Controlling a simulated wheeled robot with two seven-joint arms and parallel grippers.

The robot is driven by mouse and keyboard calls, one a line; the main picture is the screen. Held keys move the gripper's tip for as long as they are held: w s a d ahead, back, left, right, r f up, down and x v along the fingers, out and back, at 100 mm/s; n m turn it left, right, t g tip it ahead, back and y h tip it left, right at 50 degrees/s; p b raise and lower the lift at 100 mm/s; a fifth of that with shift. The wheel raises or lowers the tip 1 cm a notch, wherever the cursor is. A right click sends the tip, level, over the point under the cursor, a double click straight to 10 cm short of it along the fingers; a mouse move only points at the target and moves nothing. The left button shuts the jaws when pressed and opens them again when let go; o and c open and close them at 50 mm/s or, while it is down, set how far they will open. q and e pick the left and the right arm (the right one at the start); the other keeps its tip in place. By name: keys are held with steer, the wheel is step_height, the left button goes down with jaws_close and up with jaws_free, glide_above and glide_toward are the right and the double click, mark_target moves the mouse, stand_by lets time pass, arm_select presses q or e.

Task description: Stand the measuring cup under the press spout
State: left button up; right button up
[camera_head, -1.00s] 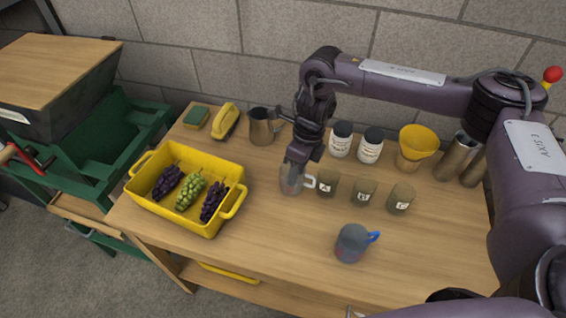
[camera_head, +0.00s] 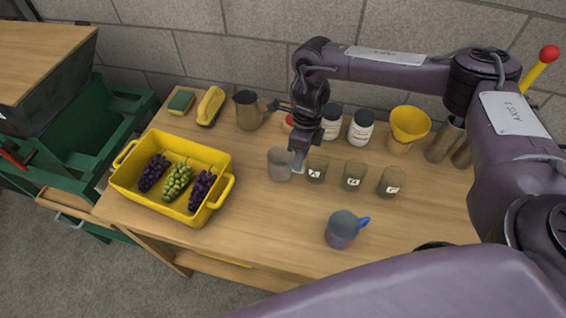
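The clear measuring cup (camera_head: 279,164) stands upright on the wooden table, right of the yellow crate. Its handle side, on the right, is covered by my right gripper (camera_head: 298,163). The gripper points down with its fingertips at the handle; whether they are open or closed on it is too small to tell. The cup appears to rest on the table. My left gripper is not in view. I cannot make out a press spout; a green frame with a dark, wood-topped box (camera_head: 45,60) stands at the left.
The yellow crate (camera_head: 150,201) holds grapes. Labelled beakers (camera_head: 353,175) stand close right of the gripper. A grey mug with a blue handle (camera_head: 341,230) is nearer the front. A steel jug (camera_head: 247,112), white jars (camera_head: 361,127) and a yellow funnel (camera_head: 410,122) line the back.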

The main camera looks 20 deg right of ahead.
jaws_close()
stand_by(0.5)
